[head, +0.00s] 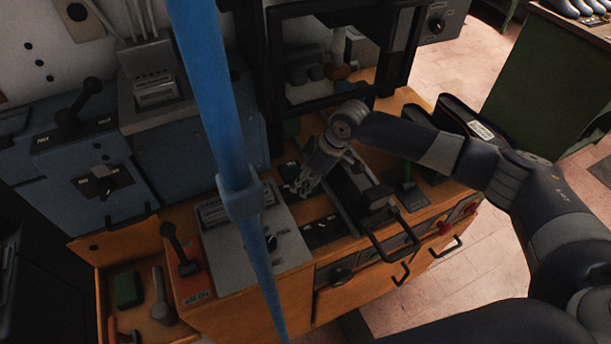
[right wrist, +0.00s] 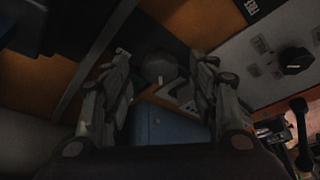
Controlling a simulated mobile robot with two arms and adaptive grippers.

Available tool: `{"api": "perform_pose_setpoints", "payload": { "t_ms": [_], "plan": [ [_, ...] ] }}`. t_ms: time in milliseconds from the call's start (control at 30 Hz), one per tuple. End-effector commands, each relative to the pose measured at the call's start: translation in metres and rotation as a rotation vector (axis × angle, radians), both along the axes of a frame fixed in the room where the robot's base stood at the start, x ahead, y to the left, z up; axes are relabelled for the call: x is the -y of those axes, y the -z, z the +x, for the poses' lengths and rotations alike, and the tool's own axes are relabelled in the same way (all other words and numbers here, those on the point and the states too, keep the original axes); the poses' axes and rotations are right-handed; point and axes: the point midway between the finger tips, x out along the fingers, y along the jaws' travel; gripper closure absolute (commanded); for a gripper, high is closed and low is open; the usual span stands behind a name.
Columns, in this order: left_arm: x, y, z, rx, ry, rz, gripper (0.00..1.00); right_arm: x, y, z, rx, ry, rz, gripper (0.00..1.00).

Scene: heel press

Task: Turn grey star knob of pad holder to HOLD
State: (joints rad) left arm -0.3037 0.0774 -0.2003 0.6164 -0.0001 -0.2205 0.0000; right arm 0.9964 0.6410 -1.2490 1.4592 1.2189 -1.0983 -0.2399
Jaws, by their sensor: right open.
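In the right wrist view a dark grey knob (right wrist: 159,67), which looks like the star knob, shows between my right fingertips. A small light mark is on its near side. My right gripper (right wrist: 164,62) is open, with one finger on each side of the knob; I cannot tell whether either touches it. In the head view my right gripper (head: 304,188) reaches down over the bench beside the dark press frame, and it hides the knob there. The knob's setting and a HOLD mark cannot be read. My left gripper is not in view.
A blue post (head: 222,110) crosses the head view in front. A grey control box (head: 255,232) with a black knob stands left of my right gripper. A black lever handle (head: 395,240) is at the bench front. An open drawer (head: 98,290) with tools is lower left.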

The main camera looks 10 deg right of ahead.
Motion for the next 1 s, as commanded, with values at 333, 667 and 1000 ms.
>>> {"api": "perform_pose_setpoints", "payload": {
  "t_ms": [333, 667, 1000],
  "plan": [
    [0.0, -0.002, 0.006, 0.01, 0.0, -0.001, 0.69, -0.003, 0.009, 0.002, 0.001, 0.0, 0.0, 0.46],
    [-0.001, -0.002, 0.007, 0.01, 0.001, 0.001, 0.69, -0.003, 0.009, 0.002, 0.001, 0.0, 0.0, 0.9],
    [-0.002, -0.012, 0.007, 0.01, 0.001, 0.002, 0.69, -0.004, 0.007, 0.001, 0.0, 0.041, 0.001, 0.9]
  ]
}}
